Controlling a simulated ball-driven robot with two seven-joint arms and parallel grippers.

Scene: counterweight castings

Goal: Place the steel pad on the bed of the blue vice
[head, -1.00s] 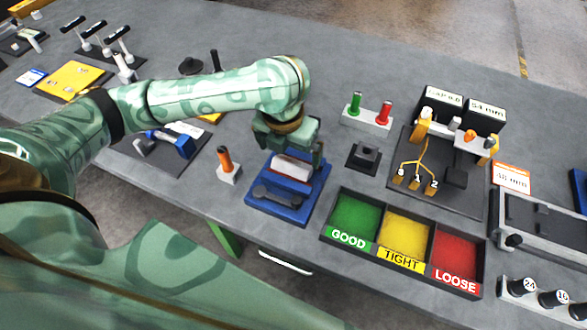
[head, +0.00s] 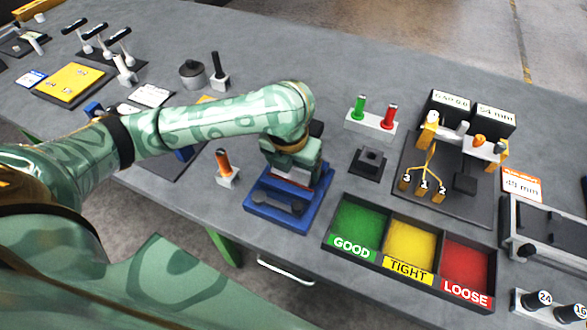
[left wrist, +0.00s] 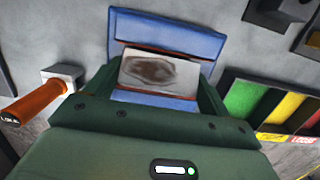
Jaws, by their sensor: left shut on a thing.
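The blue vice (head: 262,208) stands on the bench; it also shows in the left wrist view (left wrist: 165,40). A dark bar lies across its front part. My left gripper (head: 293,172) is over the rear part of the vice, pointing down. In the left wrist view my left gripper (left wrist: 160,92) is shut on the steel pad (left wrist: 135,70), a pale grey block with a brown-black smudge on its face. The pad is over the vice's blue body; I cannot tell whether it touches the bed. In the head view the gripper mostly hides it. My right gripper is not in view.
An orange-handled tool (head: 224,163) in a white block stands close left of the vice. A dark tray (head: 327,243) with GOOD, TIGHT and LOOSE compartments lies close right. A small black block (head: 368,162) and a stand with green and red pegs (head: 371,124) stand behind.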

